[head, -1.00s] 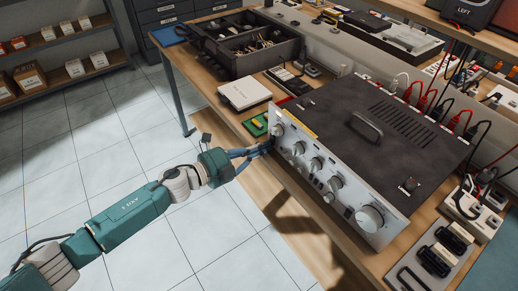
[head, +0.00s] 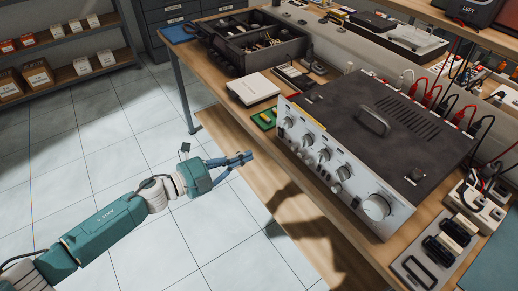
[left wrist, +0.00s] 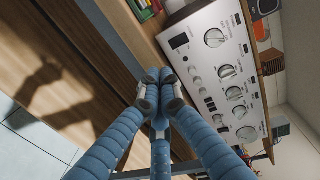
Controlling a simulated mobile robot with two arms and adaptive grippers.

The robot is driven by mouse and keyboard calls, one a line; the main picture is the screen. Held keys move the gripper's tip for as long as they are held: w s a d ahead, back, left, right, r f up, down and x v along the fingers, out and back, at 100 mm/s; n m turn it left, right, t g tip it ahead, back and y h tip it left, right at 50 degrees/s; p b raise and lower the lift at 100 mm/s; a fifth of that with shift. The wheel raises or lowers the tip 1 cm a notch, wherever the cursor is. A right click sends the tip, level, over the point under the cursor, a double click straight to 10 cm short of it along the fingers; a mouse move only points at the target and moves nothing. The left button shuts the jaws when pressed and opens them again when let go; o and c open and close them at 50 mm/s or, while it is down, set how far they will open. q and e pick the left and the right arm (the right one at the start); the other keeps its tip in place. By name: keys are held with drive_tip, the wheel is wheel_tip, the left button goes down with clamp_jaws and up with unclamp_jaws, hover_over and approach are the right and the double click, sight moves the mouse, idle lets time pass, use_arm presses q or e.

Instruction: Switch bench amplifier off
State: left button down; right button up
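The bench amplifier (head: 405,150) is a dark-topped box with a silver front panel, standing on the wooden bench. Its panel (left wrist: 228,95) carries several round knobs and small buttons. A black rectangular switch (left wrist: 179,41) sits near the panel's left end; its position cannot be made out. My left gripper (head: 247,157) is in front of the bench, apart from the panel and below its left end. Its blue fingers (left wrist: 158,92) are together at the tips with nothing visible between them. My right gripper is in neither view.
A green circuit board (head: 264,119) and a white box (head: 252,88) lie left of the amplifier. A dark parts crate (head: 250,45) stands farther back. Red and black leads (head: 437,95) run behind the amplifier. The tiled floor (head: 110,150) before the bench is clear.

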use_arm(q)
drive_tip(key=s+a, duration=0.2)
drive_tip(key=a, duration=0.1)
drive_tip(key=shift+s+a+f, duration=0.1)
drive_tip(key=shift+a+f, duration=0.1)
drive_tip(key=shift+f, duration=0.2)
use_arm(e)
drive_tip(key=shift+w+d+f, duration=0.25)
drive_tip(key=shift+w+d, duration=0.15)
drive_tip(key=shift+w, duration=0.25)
